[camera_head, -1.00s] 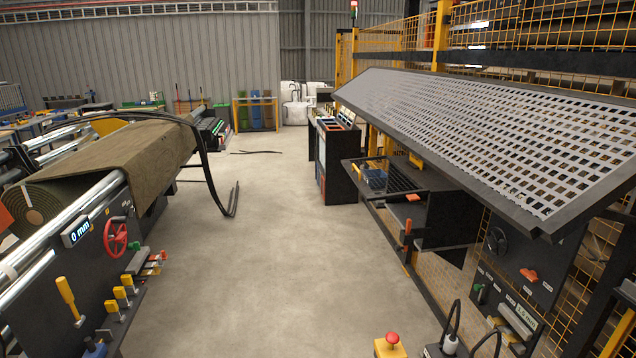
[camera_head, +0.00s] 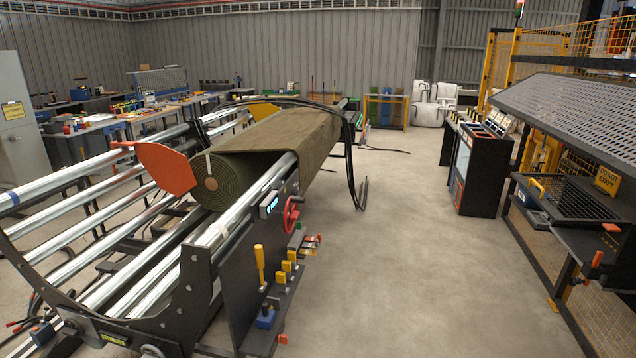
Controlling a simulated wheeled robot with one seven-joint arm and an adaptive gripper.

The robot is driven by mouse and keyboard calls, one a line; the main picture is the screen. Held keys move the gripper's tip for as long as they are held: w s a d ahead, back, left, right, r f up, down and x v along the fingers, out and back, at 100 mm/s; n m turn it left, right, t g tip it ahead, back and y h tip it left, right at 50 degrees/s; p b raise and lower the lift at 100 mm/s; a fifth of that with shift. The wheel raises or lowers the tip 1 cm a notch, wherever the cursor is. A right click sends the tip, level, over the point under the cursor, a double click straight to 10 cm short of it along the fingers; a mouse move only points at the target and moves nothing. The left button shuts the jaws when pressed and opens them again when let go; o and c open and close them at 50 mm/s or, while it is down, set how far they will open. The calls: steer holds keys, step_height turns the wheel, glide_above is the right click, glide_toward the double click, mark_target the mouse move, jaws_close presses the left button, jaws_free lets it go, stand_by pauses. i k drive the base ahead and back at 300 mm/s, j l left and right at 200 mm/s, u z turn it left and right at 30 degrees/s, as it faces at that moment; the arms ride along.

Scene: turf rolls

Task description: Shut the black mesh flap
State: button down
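A large dark-framed perforated panel (camera_head: 570,112) hangs tilted out at the upper right, cut off by the right edge. Below it, a smaller black mesh piece (camera_head: 568,200) with a dark rim sticks out from the machine front, close to level, with a yellow handle (camera_head: 537,187) at its left end. I cannot tell for certain which of the two is the flap. Both stand out from the yellow-framed machine. My gripper is not in view.
A yellow "do not start" sign (camera_head: 607,180) stands by the smaller mesh. A dark cabinet (camera_head: 481,172) stands left of it. The turf roll machine, with a green roll (camera_head: 222,182) and a red handwheel (camera_head: 291,213), fills the left. The concrete floor (camera_head: 420,255) between is clear.

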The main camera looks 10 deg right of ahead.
mark_target(610, 225)
steer(key=i+j, duration=0.4)
steer(key=i+j+z, duration=0.15)
steer(key=i+j, duration=0.25)
steer(key=i, duration=0.25)
steer(key=i+l+z, duration=0.25)
steer(key=i+z, duration=0.7)
steer(key=i+j+z, duration=0.15)
steer(key=i+z, duration=0.35)
steer(key=i, duration=0.15)
